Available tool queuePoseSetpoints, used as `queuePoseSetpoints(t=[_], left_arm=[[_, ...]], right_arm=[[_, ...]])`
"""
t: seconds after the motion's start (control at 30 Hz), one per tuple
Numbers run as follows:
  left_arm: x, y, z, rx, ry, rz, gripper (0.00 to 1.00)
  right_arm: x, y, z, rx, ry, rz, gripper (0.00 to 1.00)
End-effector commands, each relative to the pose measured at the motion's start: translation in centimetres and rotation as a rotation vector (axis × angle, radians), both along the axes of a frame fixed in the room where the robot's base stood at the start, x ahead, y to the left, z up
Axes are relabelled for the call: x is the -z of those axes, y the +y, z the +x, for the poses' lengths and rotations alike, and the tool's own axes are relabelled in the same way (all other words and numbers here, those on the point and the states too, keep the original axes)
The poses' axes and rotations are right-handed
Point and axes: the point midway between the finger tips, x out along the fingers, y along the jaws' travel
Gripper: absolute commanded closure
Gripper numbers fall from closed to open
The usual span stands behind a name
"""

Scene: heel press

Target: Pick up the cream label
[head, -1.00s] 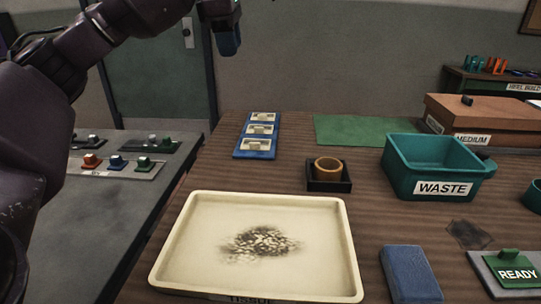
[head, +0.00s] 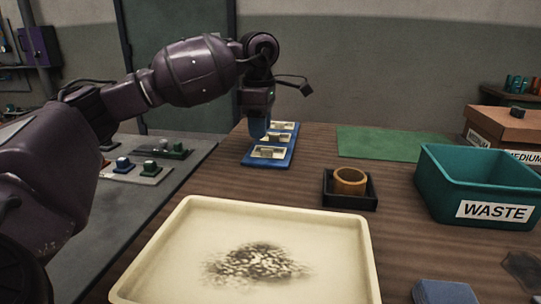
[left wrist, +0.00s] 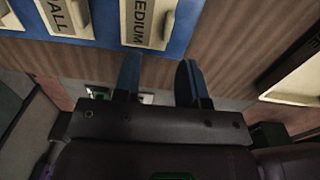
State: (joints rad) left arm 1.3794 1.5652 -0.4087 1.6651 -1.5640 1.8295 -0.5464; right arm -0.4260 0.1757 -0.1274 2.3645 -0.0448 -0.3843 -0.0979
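A blue rack (head: 278,163) on the wooden table holds cream labels in a row. The nearest cream label (head: 268,153) shows clearly in the head view; the farther ones are partly behind my left gripper (head: 259,132). In the left wrist view, a cream label reading MEDIUM (left wrist: 147,20) lies just beyond my left gripper (left wrist: 160,75), beside another cream label ending in ALL (left wrist: 68,17). My left gripper's blue fingers are apart with nothing between them, pointing down over the rack's edge. Contact cannot be told. My right gripper is out of view.
A large cream tray (head: 365,250) with a dark speckled patch fills the front. A black holder (head: 350,202) with a wooden ring and a teal WASTE bin (head: 440,195) stand to the right. A green mat (head: 385,143) lies behind. A grey side table is at left.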

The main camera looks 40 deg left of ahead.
Motion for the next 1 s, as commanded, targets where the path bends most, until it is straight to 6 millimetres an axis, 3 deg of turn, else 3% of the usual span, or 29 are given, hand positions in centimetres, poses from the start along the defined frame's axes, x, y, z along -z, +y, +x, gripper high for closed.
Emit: queuePoseSetpoints(t=[0.4, 0.67, 0.93, 1.0], left_arm=[[4.9, -0.7, -0.1, -0.001, 0.005, 0.000, 0.62], [4.9, -0.7, -0.2, -0.001, -0.002, 0.000, 0.62], [4.9, -0.7, -0.1, -0.001, -0.002, 0.000, 1.00], [4.9, -0.7, -0.1, -0.001, -0.001, 0.000, 1.00]], right_arm=[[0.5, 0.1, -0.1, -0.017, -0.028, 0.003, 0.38], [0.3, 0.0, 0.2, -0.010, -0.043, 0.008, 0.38], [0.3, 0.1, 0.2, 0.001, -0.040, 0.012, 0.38], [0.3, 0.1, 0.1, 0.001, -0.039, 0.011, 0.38]])
